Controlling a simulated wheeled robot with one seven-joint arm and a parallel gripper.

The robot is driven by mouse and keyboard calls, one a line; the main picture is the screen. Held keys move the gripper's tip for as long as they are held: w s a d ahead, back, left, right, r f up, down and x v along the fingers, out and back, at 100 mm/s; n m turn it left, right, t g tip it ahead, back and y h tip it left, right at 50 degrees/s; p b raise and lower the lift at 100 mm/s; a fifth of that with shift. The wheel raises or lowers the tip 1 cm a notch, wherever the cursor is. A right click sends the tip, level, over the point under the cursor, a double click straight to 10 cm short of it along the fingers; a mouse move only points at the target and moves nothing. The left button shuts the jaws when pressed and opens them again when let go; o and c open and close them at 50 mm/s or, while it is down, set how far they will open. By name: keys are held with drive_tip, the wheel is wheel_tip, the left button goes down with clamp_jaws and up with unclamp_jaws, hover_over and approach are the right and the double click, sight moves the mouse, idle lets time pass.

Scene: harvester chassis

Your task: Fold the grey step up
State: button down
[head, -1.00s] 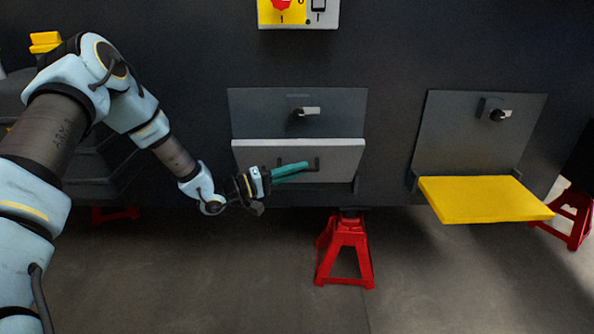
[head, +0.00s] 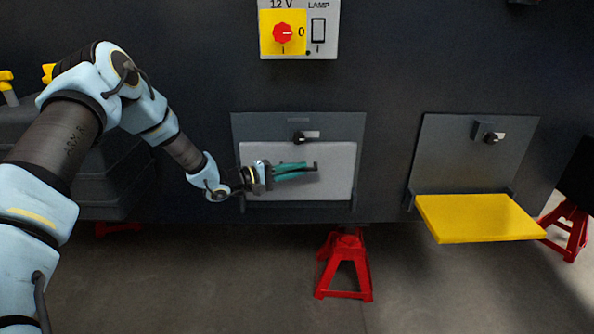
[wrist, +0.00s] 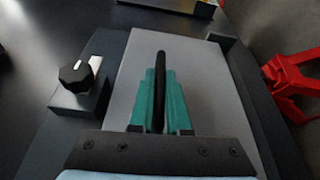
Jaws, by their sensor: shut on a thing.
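The grey step (head: 330,185) stands close to upright against its dark back plate (head: 245,126) in the head view. It fills much of the wrist view as a light grey panel (wrist: 205,85). My gripper (head: 312,171) lies across the step's face from the left, its teal fingers shut on the step's dark bar handle (wrist: 160,75). A black latch knob with a light lever (head: 307,136) sits on the back plate just above the step's top edge. The knob also shows at the left in the wrist view (wrist: 77,75).
A yellow step (head: 475,217) is folded down at the right, with its own latch knob (head: 490,137) above. Red stands (head: 343,265) are on the floor below. A switch box (head: 298,30) is on the wall above. The floor in front is clear.

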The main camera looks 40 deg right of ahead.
drive_tip(key=shift+w+d+r, duration=0.15)
drive_tip(key=shift+r, duration=0.1)
drive_tip(key=c, duration=1.2)
unclamp_jaws()
drive_tip(key=o, duration=0.3)
drive_tip(key=shift+f, duration=0.2)
drive_tip(key=v, duration=1.1)
